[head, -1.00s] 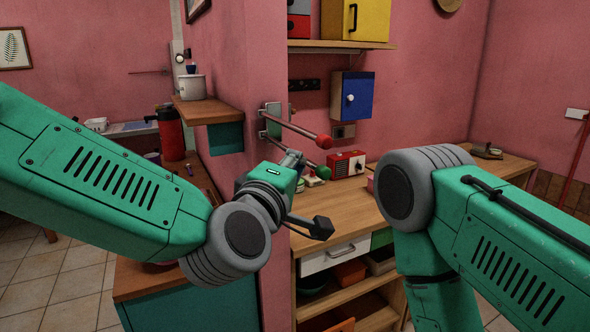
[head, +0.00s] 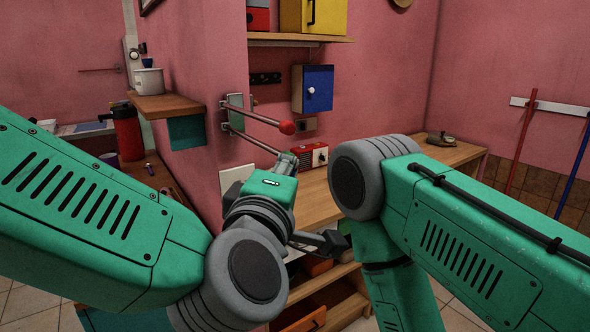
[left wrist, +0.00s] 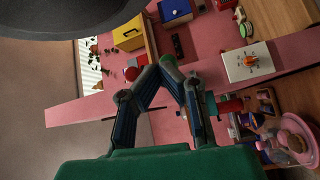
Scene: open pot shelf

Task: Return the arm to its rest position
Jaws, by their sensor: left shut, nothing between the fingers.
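My left arm comes in from the left in the head view, its elbow bent low at centre. My left gripper (head: 287,160) points away from me, small and partly hidden behind my green wrist. In the left wrist view its two dark fingers (left wrist: 168,62) meet at the tips, shut and empty. A wall rail with a red ball end (head: 287,127) is just above the gripper in the head view; whether they touch I cannot tell. My right arm folds downward at the right, and its gripper is out of view.
A wooden counter (head: 455,153) runs along the back wall, with a red box (head: 312,156) on it. A blue cabinet (head: 313,88) hangs above. At left a small shelf (head: 165,107) holds a white pot (head: 148,80). A red flask (head: 128,132) stands below it.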

